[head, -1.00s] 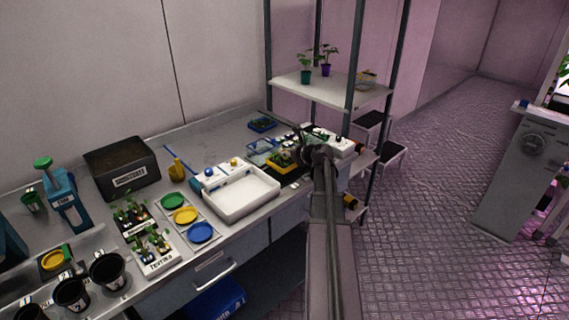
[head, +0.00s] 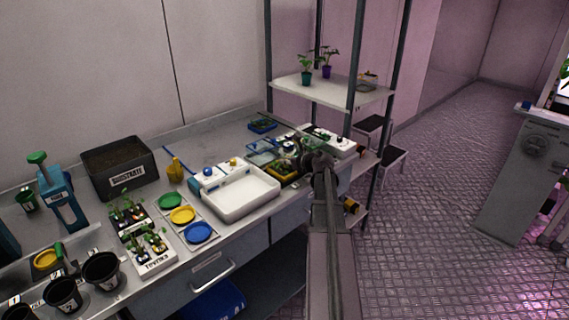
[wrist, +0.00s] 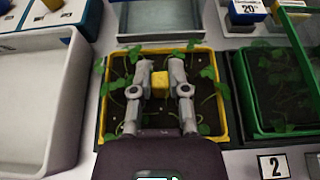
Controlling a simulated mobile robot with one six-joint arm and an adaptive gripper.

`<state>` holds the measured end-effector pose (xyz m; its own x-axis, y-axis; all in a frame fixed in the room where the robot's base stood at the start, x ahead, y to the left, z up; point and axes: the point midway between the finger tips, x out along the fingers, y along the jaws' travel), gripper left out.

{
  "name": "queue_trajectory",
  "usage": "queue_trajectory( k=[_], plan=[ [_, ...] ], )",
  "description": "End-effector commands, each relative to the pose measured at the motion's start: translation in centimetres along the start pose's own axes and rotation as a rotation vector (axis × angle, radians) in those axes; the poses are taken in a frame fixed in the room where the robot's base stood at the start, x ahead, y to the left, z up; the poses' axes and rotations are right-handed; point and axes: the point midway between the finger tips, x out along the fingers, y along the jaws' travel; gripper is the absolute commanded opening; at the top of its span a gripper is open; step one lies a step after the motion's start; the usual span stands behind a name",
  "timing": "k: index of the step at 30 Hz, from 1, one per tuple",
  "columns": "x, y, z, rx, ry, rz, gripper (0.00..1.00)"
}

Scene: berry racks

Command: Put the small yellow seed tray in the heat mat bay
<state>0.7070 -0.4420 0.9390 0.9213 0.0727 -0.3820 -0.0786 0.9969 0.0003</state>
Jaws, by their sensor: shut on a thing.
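The small yellow seed tray (wrist: 104,80), dark soil and green seedlings inside a yellow rim, is below my gripper (wrist: 161,82) in the wrist view. My fingers are shut on the yellow block (wrist: 160,80) at its middle. In the head view the tray (head: 283,175) is right of the white basin, partly hidden by my gripper (head: 308,160). A dark mat area (wrist: 233,105) shows along the tray's sides, so the tray lies over or on it. I cannot tell whether it touches down.
A green-rimmed tray (wrist: 240,95) stands close on the right, behind a label "2" (wrist: 273,166). The white basin (wrist: 68,100) is close on the left. A clear-lidded blue tray (head: 262,147) and a white control box (head: 340,147) stand behind. A shelf post (head: 355,60) rises nearby.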

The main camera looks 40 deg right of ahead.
Motion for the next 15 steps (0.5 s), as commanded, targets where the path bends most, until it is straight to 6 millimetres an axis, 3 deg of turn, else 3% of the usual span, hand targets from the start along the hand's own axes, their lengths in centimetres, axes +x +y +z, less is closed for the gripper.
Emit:
queue_trajectory(
  k=[6,7,9,10,15],
  plan=[
    [0.15,-0.03,-0.41,0.000,0.000,0.000,0.00],
    [0.09,-0.03,-0.30,0.000,0.000,0.000,0.30],
    [0.08,-0.04,-0.27,0.000,0.000,-0.001,0.51],
    [0.08,-0.04,-0.28,0.000,0.000,-0.001,0.55],
    [0.07,-0.06,-0.28,0.000,0.000,-0.001,0.55]
  ],
)
